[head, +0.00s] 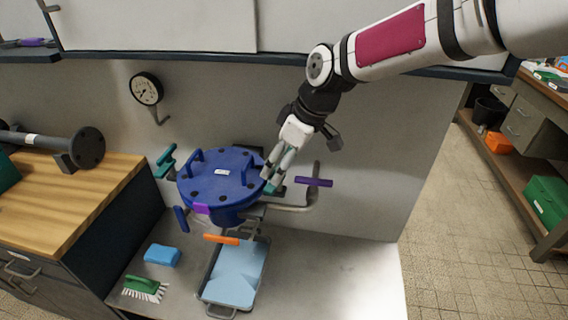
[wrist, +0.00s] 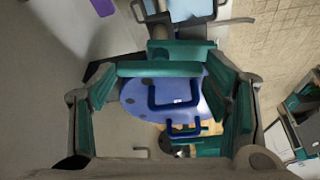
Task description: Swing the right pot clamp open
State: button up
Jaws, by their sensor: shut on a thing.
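The pot is a round blue vessel with a bolted lid (head: 222,174), standing in the middle of the head view; its lid also shows in the wrist view (wrist: 150,98). The right pot clamp (head: 274,188) has a teal handle at the lid's right edge, partly hidden by my fingers. In the wrist view its teal bar (wrist: 160,69) spans the space between my fingertips. My gripper (head: 270,178) comes down from the upper right and is shut on this clamp handle. A second teal clamp (head: 165,160) stands out at the pot's left side.
A pipe with a purple handle (head: 314,182) is close to the right of my gripper. A pale blue tray (head: 236,275) with an orange handle (head: 221,239) above it lies below the pot. A blue sponge (head: 162,255) and green brush (head: 146,287) lie left. A gauge (head: 146,88) hangs behind.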

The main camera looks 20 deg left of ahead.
jog(key=shift+w+n, duration=0.1)
jog(key=shift+n, duration=0.5)
jog(key=shift+g+b, duration=0.3)
jog(key=o, duration=0.9)
jog(key=shift+r, duration=0.1)
jog(key=v, duration=1.1)
jog(key=shift+d+r, duration=0.15)
jog(key=shift+r, duration=0.25)
